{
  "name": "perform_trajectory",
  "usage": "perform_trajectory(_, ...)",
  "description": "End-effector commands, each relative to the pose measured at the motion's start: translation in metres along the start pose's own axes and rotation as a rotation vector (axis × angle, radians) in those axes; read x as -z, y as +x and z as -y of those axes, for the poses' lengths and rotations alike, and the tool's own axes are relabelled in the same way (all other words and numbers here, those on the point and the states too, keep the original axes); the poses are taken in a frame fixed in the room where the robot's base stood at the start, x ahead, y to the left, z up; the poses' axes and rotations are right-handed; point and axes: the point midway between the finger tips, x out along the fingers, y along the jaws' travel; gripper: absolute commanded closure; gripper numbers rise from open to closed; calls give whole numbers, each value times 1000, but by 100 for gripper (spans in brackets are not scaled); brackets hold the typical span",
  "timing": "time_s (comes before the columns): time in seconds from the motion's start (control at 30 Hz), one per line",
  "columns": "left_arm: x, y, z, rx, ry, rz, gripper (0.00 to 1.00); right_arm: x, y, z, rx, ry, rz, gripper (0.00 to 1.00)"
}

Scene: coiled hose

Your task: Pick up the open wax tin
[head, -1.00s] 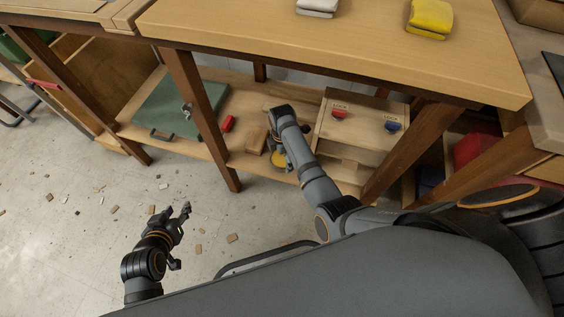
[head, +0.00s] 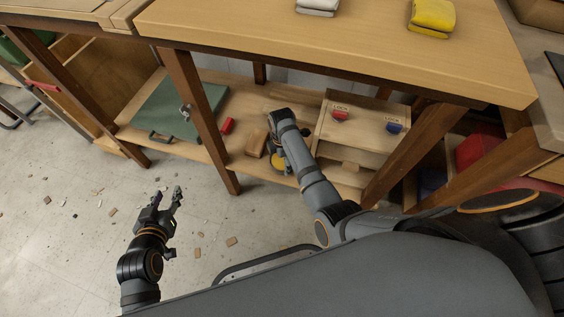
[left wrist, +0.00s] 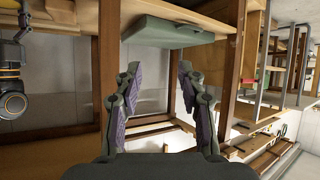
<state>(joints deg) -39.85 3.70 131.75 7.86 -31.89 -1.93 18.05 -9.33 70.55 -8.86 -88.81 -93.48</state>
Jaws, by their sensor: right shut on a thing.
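The open wax tin (head: 279,163) shows as a small round yellow patch at the front of the lower shelf, partly hidden by my right arm. My right gripper (head: 278,151) reaches down over the shelf and is shut on the tin. Its fingertips are mostly hidden behind its own wrist. I cannot tell whether the tin is clear of the shelf board. My left gripper (head: 169,195) is open and empty over the floor, left of the tin and apart from it. Its spread fingers also show in the left wrist view (left wrist: 158,97).
Bench legs (head: 200,120) stand near both arms. Scraps litter the floor.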

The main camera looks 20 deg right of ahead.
Motion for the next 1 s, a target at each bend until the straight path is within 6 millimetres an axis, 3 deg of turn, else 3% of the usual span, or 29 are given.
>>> perform_trajectory(0.03,0,0,0,0,0,0,60,0,0,0,1,0,0,65)
perform_trajectory(0.13,0,0,0,0,0,1,60,0,-1,0,-1,0,0,77)
perform_trajectory(0.53,-10,-2,-1,-2,-3,50,60,0,-3,0,0,1,0,78)
perform_trajectory(0.67,-29,-6,-2,-5,-8,136,60,0,-6,0,0,2,0,78)
perform_trajectory(1.0,-103,-37,-7,-22,-25,473,60,-1,-17,0,-2,7,0,78)
